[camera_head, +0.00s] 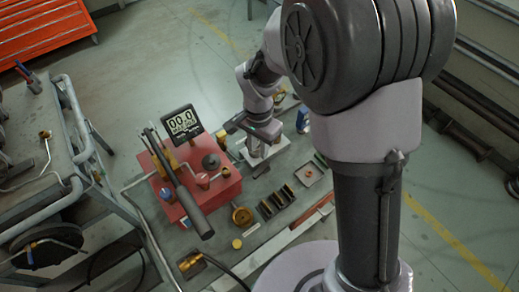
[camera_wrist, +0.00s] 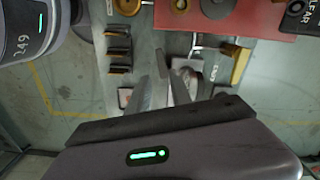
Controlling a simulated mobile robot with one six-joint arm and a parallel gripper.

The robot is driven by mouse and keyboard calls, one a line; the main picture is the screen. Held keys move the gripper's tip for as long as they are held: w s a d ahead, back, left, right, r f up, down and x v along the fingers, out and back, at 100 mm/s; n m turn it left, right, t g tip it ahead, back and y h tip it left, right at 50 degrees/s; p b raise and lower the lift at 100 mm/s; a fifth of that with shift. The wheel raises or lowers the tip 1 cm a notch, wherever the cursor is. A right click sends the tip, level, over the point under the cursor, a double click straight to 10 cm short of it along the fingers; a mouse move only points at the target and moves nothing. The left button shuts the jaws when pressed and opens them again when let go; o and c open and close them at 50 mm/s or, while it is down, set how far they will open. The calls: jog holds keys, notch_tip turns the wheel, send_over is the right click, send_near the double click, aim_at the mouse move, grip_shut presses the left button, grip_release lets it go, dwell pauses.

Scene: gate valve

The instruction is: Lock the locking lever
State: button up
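No part is labelled as the locking lever, and I cannot tell for sure which one it is. A long lever with a thick black grip (camera_head: 193,211) slants across the red box (camera_head: 163,198) in the head view. In the wrist view, a metal bracket (camera_wrist: 207,42) and a yellow-brown wedge (camera_wrist: 238,64) lie just beyond my fingers, near the red box's edge. My gripper (camera_wrist: 164,72) points at the bench with its two grey fingers near each other. The gap at the tips is unclear, and nothing clearly sits between them. In the head view the fingertips are hard to make out.
A digital display (camera_head: 182,122) stands behind the red box. Dark slotted blocks (camera_head: 276,202), a brass round part (camera_head: 242,216) and a square tray (camera_head: 309,173) lie on the bench. A metal cart (camera_head: 45,150) stands at left. Open floor lies behind the bench.

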aim_at(258, 172)
notch_tip(258, 172, down, 13)
jog(key=b, duration=0.3)
jog(key=shift+r+b, duration=0.15)
jog(key=shift+b, duration=0.25)
jog(key=shift+a, duration=0.1)
grip_shut()
